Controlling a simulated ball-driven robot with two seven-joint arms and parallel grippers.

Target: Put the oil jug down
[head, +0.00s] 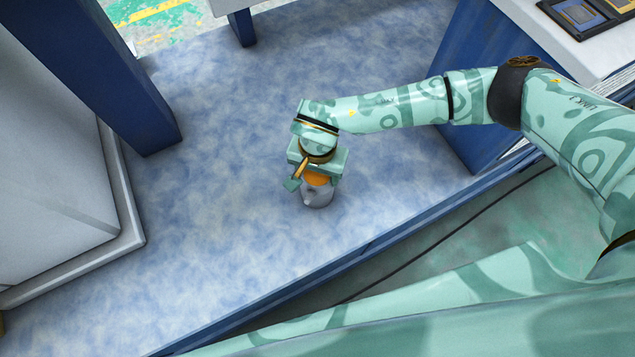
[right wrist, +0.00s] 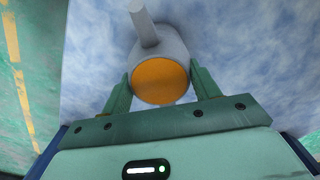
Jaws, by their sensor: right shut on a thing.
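The oil jug (head: 317,193) is a grey container with an orange part, low on the blue mottled surface in the head view. My right gripper (head: 306,180) is above and around it, shut on it. In the right wrist view the jug (right wrist: 172,45) shows its grey body, a grey spout and a round orange face (right wrist: 160,81), between the two green fingers of my right gripper (right wrist: 160,88). Whether the jug's base touches the surface is hard to tell. My left gripper is not in view.
The blue mottled surface (head: 230,110) is clear around the jug. A blue post (head: 105,70) and a grey-white housing (head: 50,170) stand at the left. A blue cabinet (head: 480,90) is at the right. The surface's blue front edge (head: 350,262) runs diagonally below the jug.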

